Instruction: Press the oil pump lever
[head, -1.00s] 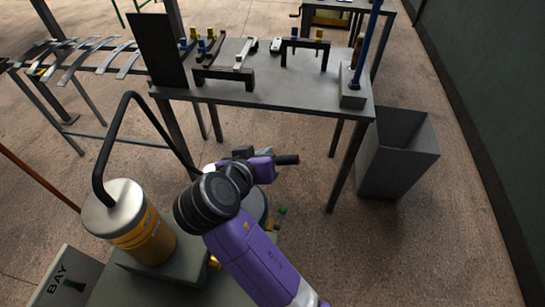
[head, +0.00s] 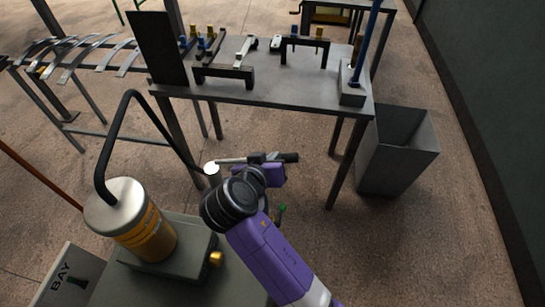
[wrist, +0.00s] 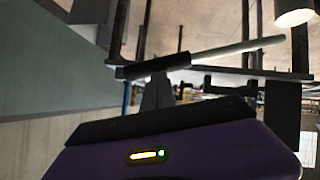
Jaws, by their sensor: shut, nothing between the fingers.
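The oil pump lever is a pale metal rod (head: 232,160) with a black grip (head: 290,157) at its right end. Its left end is by a white cylinder (head: 212,172) beside the pump block. In the wrist view the lever's black grip (wrist: 152,68) runs across the upper middle, its rod rising right towards the white cylinder (wrist: 294,10). My gripper (wrist: 158,82) is shut and empty, its tips close to the grip in that view. Whether they touch it I cannot tell. In the head view my purple wrist (head: 258,176) partly hides the area below the lever.
A yellow oil canister (head: 150,232) with a curved black hose (head: 107,150) stands at the left on a grey block. A workbench (head: 270,92) with racks and parts stands behind the lever. A grey bin (head: 397,155) is at the right.

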